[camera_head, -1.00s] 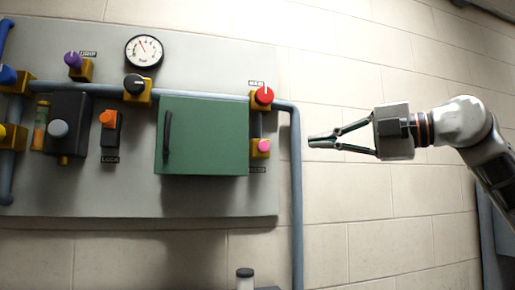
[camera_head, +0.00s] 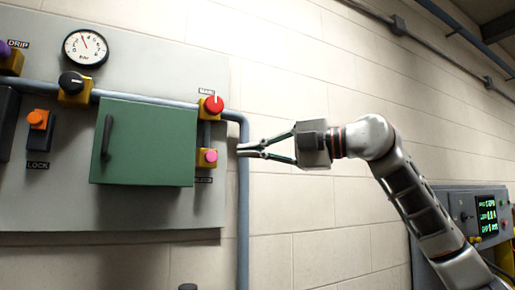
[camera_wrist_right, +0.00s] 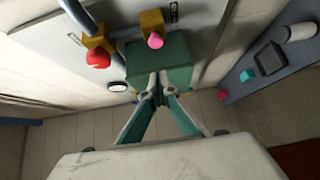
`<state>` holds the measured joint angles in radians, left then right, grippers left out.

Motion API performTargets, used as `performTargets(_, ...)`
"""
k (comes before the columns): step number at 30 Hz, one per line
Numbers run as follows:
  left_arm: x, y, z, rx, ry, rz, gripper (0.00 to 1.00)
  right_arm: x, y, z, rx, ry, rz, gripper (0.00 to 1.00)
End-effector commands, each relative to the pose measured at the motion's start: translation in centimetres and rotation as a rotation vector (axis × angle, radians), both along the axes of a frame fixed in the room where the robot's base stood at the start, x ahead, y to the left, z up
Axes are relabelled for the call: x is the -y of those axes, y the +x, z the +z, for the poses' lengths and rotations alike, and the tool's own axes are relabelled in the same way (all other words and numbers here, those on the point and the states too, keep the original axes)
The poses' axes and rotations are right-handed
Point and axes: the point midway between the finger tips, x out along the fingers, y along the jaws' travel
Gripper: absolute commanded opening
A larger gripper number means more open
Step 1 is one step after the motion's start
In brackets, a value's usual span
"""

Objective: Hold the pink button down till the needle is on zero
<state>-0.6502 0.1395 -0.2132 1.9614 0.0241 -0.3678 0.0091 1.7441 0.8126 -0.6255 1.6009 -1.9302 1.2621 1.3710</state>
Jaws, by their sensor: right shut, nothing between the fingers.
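The pink button (camera_head: 207,157) sits on a yellow block at the right of the grey panel, below the red knob, in the head view. It also shows in the right wrist view (camera_wrist_right: 155,41). My right gripper (camera_head: 240,150) is shut and empty, its tips just right of the button and apart from it in the picture. Its fingers also show in the right wrist view (camera_wrist_right: 158,88). The round gauge (camera_head: 86,48) at the upper left has its needle pointing up and slightly left, off zero. My left gripper is not in view.
The green box (camera_head: 150,140) juts out just left of the button. The red knob (camera_head: 213,106) is right above it. A grey pipe (camera_head: 243,200) runs down the panel's right edge, near my fingertips. A console (camera_head: 474,215) stands at the far right.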

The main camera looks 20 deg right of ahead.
Motion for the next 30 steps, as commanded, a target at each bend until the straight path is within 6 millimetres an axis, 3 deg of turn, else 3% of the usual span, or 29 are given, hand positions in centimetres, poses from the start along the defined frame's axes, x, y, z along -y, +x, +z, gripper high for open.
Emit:
performTargets(9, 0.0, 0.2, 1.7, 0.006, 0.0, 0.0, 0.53, -4.5, 4.5, 0.2, -0.001, 0.001, 0.003, 0.0)
performTargets(18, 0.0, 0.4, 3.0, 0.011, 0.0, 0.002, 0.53, -3.9, 7.9, 0.1, -0.001, 0.002, 0.0, 0.0)
performTargets(30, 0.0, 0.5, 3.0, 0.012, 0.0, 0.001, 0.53, -3.9, 8.3, -0.1, 0.0, 0.001, 0.0, 0.0)
